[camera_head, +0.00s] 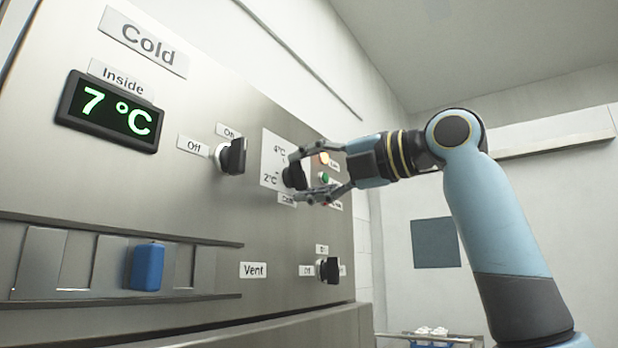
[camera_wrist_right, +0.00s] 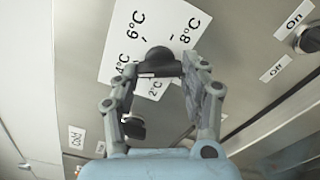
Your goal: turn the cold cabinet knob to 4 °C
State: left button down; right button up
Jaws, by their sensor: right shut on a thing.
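The cold cabinet knob (camera_head: 289,178) is black and sits on a white dial plate (camera_head: 270,158) on the steel front. In the right wrist view the knob (camera_wrist_right: 160,58) stands among the marks 2, 4, 6 and 8 °C on the plate (camera_wrist_right: 122,32). My right gripper (camera_head: 300,178) has one finger above and one below the knob and is shut on it; its fingers also show either side of the knob in the wrist view (camera_wrist_right: 160,72). I cannot tell which mark the knob points at. The display (camera_head: 110,111) reads 7 °C. My left gripper is not in view.
An On/Off switch (camera_head: 232,156) is left of the dial. An orange lamp (camera_head: 324,157) and a green lamp (camera_head: 323,177) are beside my fingers. A Vent switch (camera_head: 328,270) is below. A blue slider (camera_head: 146,267) sits in a rail lower left.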

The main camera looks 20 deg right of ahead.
jog(key=shift+f, duration=0.15)
dwell(0.4)
jog(key=o, duration=1.2)
jog(key=shift+c, duration=0.2)
jog(key=v, duration=1.2)
